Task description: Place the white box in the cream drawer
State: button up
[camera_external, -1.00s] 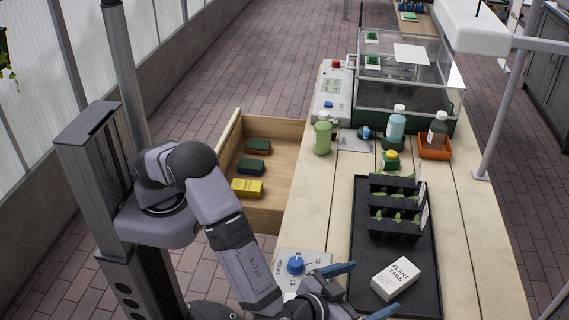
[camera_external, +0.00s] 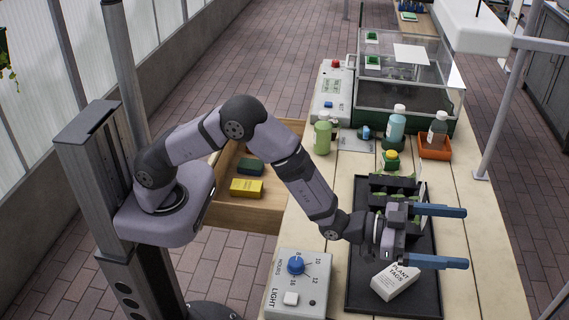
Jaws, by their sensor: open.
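The white box (camera_external: 392,283), printed "PLANT TAGS", sits on the front part of the black tray (camera_external: 357,290) and looks tilted. My gripper (camera_external: 454,235) is open and empty, its two blue fingers pointing right above the tray. The lower finger is close to the box's top edge in the picture; I cannot tell whether they touch. The cream drawer (camera_external: 262,217) is pulled out on the left side of the bench. It holds a yellow box (camera_external: 246,188) and a dark green box (camera_external: 250,166). My arm crosses over the drawer and hides part of it.
Black seedling cells (camera_external: 390,185) stand on the tray behind my gripper, partly hidden. A light timer box (camera_external: 298,299) with a blue knob is at front left.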

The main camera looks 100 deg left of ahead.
jog(key=s+a+f+m+g+h, duration=0.2)
jog(key=s+f+g, duration=0.1)
jog(key=s+f, duration=0.1)
jog(key=s+a+f+m+g+h, duration=0.2)
jog(key=s+f+g, duration=0.1)
jog(key=s+f, duration=0.2)
jog(key=s+a+f+m+g+h, duration=0.1)
jog(key=s+f+m+g+h, duration=0.2)
jog(key=s+f+g, duration=0.1)
jog(key=shift+s+a+f, duration=0.2)
jog(key=shift+a+f, duration=0.05)
jog(key=shift+a, duration=0.15)
jog(key=shift+p+x, duration=1)
jog(key=shift+x, duration=2.7)
jog(key=shift+w, duration=0.1)
jog(key=c, duration=1.1)
jog(key=shift+r, duration=0.15)
notch_tip(320, 180, up, 10)
jog(key=shift+f, duration=0.1)
notch_tip(320, 180, up, 5)
jog(key=p, duration=0.5)
send_over(397, 275)
